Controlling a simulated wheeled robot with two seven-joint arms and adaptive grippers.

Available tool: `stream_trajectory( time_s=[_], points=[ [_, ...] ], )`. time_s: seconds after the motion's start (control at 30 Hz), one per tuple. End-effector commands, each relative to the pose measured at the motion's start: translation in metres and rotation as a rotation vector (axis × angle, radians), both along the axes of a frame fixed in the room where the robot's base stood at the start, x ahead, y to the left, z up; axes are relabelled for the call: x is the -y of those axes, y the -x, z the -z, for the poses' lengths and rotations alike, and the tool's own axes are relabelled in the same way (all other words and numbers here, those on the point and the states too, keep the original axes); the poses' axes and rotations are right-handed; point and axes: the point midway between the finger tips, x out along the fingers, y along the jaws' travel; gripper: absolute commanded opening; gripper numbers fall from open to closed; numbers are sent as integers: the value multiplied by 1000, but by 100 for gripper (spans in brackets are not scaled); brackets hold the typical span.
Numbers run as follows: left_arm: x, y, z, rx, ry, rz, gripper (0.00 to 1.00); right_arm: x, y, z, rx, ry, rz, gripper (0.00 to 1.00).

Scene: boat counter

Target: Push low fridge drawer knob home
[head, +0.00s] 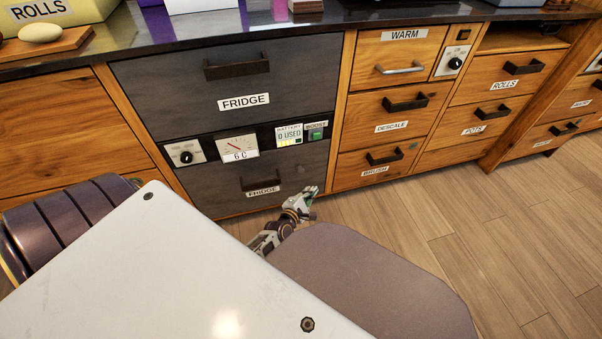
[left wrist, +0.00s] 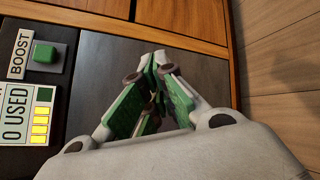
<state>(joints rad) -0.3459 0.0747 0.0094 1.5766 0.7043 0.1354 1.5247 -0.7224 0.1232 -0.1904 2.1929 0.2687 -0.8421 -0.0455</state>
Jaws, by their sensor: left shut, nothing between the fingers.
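The low fridge drawer (head: 222,188) is the lower dark grey front under the control strip, with a dark bar handle (head: 263,184) and a FRIDGE label (head: 263,192). A small round grey knob (head: 300,168) shows faintly near its upper right. My left gripper (head: 312,190) is just below and right of that knob, near the drawer's right edge. In the left wrist view my left gripper (left wrist: 150,70) is shut and empty, its fingers pointing at the dark drawer face (left wrist: 100,70). The knob cannot be made out there. I cannot tell whether the fingertips touch the drawer.
The control strip above holds a dial (head: 186,153), a gauge (head: 238,147) and a green BOOST button (head: 315,135). The upper fridge drawer (head: 180,95) looks shut. Wooden drawers (head: 385,160) stand to the right. The floor (head: 440,215) at right is clear.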

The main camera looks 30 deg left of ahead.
Motion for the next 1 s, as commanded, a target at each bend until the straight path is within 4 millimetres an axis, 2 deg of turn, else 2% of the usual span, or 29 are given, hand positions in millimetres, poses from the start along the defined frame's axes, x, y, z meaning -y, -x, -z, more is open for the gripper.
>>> stream_trajectory(
  time_s=[0.6, 1.0],
  points=[
    [-42, -36, 0, 1, -1, 1, 0, -4, -2, 21, 20, -24, -8, 0],
    [-52, -44, 0, 0, 0, 0, 0, -5, -3, 23, 25, -30, -9, 0]
  ],
)
